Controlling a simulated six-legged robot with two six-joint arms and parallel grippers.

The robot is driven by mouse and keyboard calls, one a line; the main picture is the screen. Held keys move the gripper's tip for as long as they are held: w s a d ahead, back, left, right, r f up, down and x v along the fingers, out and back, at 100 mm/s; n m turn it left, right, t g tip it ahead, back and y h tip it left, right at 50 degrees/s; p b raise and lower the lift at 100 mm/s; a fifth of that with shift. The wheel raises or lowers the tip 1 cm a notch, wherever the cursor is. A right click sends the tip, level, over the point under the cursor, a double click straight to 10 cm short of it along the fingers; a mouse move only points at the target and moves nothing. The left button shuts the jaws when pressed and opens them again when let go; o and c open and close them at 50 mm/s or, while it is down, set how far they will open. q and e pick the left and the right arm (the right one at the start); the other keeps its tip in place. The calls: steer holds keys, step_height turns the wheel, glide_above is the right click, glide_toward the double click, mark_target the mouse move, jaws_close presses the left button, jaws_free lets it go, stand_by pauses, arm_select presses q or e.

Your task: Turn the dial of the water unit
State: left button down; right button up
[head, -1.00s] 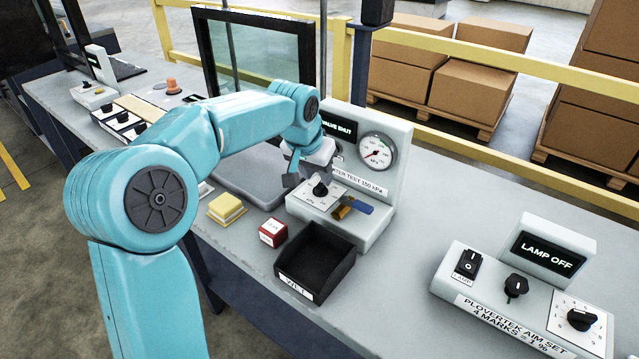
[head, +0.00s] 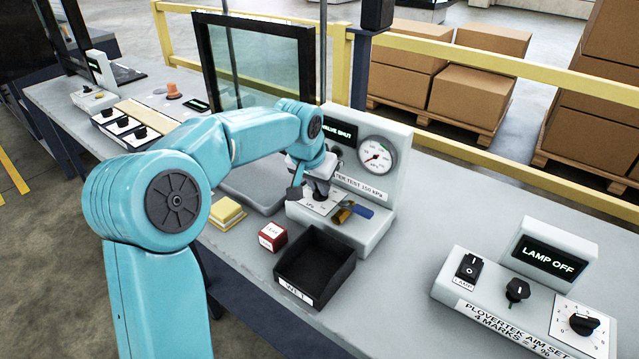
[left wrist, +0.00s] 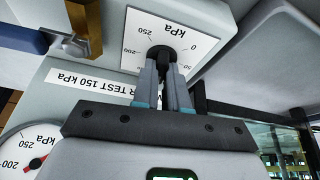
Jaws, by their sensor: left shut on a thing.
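The water unit (head: 358,232) stands on the bench, with a screen reading "VALVE SHUT" (head: 341,133), a round gauge (head: 376,156) and a label with "TEST 150 kPa". Its black dial (left wrist: 161,55) sits on a white kPa scale plate (left wrist: 190,32), which also shows in the head view (head: 318,204). My left gripper (left wrist: 168,70) is shut on the dial, fingers on both sides of it. In the head view my left gripper (head: 314,192) covers most of the dial. A brass valve with a blue lever (head: 358,210) is beside the plate. My right gripper is not in view.
A black open tray (head: 315,266), a red-and-white box (head: 272,237) and a yellow block (head: 227,213) stand in front. A lamp unit (head: 520,300) reading "LAMP OFF" is at right. A glass-panelled frame (head: 255,60) stands behind my left arm.

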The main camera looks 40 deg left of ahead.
arm_select(q)
steer(key=shift+r, duration=0.1)
steer(key=m+p, duration=0.1)
steer(key=m, duration=0.1)
steer(key=m+h+p, duration=0.1)
steer(key=shift+a+r+m+h+p, duration=0.1)
steer(key=shift+a+m+h+p, duration=0.05)
steer(key=shift+m+h+p, duration=0.2)
steer(key=m+h+p, duration=0.1)
steer(key=m, duration=0.2)
steer(key=m+h+p, duration=0.1)
steer(key=m, duration=0.2)
steer(key=shift+a+p, duration=0.1)
steer(key=shift+p, duration=0.3)
steer(key=m+g+p, duration=0.1)
steer(key=m, duration=0.1)
steer(key=m+g+h+p, duration=0.1)
steer(key=m+p, duration=0.1)
steer(key=m, duration=0.1)
steer(key=shift+w+m+h, duration=0.15)
steer(key=shift+m+h, duration=0.1)
steer(key=shift+m, duration=0.1)
steer(key=shift+m+g+p, duration=0.6)
steer(key=shift+m+p, duration=0.6)
steer(key=shift+m, duration=0.4)
steer(key=shift+a, duration=0.1)
steer(key=c, duration=1.2)
jaws_free()
steer(key=shift+o, duration=0.2)
